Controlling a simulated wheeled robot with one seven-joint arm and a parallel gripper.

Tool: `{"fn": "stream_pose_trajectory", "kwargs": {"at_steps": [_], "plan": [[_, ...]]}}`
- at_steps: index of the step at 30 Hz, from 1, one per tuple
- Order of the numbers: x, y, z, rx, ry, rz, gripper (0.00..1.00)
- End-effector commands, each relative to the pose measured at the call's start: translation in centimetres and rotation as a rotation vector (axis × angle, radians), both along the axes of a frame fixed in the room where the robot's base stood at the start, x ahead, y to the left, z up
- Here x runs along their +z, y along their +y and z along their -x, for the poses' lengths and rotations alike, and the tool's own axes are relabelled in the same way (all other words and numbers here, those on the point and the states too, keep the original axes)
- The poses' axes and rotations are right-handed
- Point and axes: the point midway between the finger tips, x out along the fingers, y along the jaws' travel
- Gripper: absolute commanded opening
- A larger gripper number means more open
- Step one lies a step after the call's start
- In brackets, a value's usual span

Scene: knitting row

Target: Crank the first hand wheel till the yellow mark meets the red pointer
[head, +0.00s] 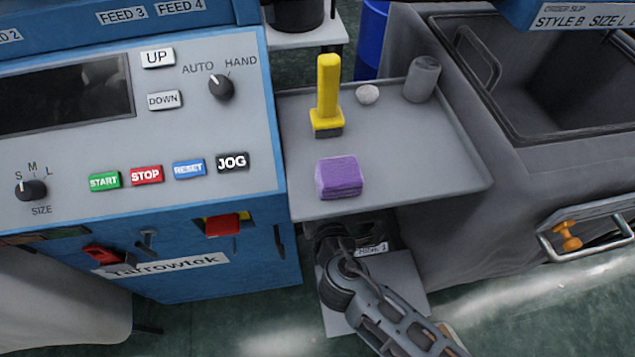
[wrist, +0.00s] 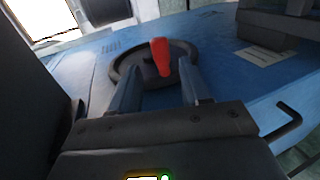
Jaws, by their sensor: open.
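In the wrist view, a dark round hand wheel (wrist: 120,72) lies in front of my gripper on a blue machine surface. A red upright piece (wrist: 160,57) stands at the wheel, seen between the fingertips; I cannot tell if it is the crank handle or the pointer. My gripper (wrist: 159,78) is open, one finger on each side of the red piece, with no clear contact. I cannot make out a yellow mark on the wheel. In the head view the fingers and wheel are hidden; my arm reaches low below the grey tray.
A blue control cabinet (head: 180,277) stands left, with a red block (head: 222,225) and a yellow patch on its front. The grey tray (head: 440,165) holds a yellow-handled tool (head: 328,95) and purple block (head: 339,177). A grey bin (head: 470,215) stands right. A black hook (wrist: 288,122) is beside my gripper.

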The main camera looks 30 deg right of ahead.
Motion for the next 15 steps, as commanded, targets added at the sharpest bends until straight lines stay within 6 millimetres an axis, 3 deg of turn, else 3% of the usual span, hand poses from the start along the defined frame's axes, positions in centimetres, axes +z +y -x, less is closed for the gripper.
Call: {"fn": "stream_pose_trajectory", "kwargs": {"at_steps": [15], "plan": [[0.31, 0.24, 0.77, -0.001, 0.0, 0.0, 0.47]]}}
